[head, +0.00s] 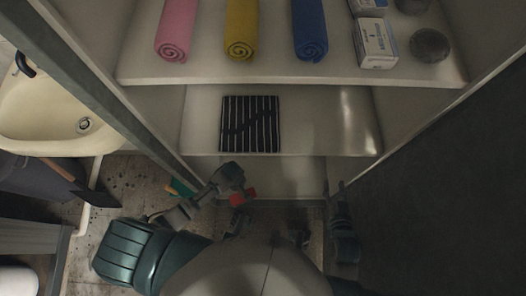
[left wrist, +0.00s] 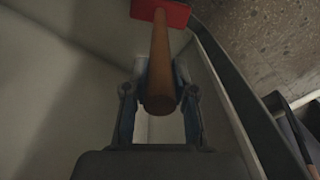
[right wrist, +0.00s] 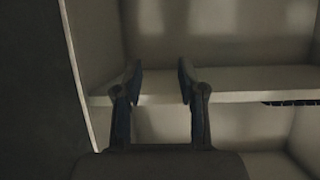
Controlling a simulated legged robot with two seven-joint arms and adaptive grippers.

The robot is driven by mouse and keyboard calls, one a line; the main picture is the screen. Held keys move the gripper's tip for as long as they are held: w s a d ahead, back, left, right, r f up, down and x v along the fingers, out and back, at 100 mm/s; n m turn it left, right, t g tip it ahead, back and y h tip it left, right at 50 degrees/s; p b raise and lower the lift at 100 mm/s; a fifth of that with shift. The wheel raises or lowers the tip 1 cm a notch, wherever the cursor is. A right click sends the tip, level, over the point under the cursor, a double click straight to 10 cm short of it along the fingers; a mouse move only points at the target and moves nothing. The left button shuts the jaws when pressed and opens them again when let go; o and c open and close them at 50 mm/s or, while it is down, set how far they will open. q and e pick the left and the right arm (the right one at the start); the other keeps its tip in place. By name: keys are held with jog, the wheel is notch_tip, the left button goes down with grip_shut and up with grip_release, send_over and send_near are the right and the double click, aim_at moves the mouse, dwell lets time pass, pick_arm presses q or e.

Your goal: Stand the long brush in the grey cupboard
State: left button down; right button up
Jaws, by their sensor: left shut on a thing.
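The long brush has a round wooden handle (left wrist: 160,70) and a red head (left wrist: 160,13). In the left wrist view my left gripper (left wrist: 159,92) is shut around the handle, with the red head at the far end. The red head (head: 244,195) also shows in the head view, low at the cupboard opening; the handle is mostly hidden there. The grey cupboard (head: 300,173) is open, with shelves above a low bay. My right gripper (head: 336,188) is at the right of the opening. In the right wrist view it (right wrist: 159,68) is open and empty, facing a shelf.
The upper shelf (head: 290,73) holds pink, yellow and blue rolls, white boxes and a dark round thing. A black grate (head: 249,124) lies on the shelf below. A dark panel (head: 450,180) bounds the right. A basin (head: 60,110) stands left of the cupboard.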

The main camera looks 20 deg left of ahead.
pick_arm(q)
jog(key=w+d+f+b, duration=0.2)
jog(key=w+b, duration=0.1)
jog(key=w, duration=0.2)
jog(key=w+d+f+b, duration=0.3)
jog(key=w+b, duration=0.1)
jog(key=w, duration=0.2)
jog(key=shift+w+d, duration=0.2)
jog(key=shift+w, duration=0.05)
pick_arm(e)
notch_tip(320, 180, up, 15)
jog(key=s+a+m+t+y, duration=0.1)
jog(key=s+t+y, duration=0.1)
jog(key=t, duration=1.2)
jog(key=shift+a, duration=0.25)
jog(key=shift+s+r, duration=0.1)
pick_arm(q)
jog(key=c, duration=0.9)
grip_release()
jog(key=shift+c, duration=0.2)
pick_arm(e)
jog(key=shift+d, duration=0.1)
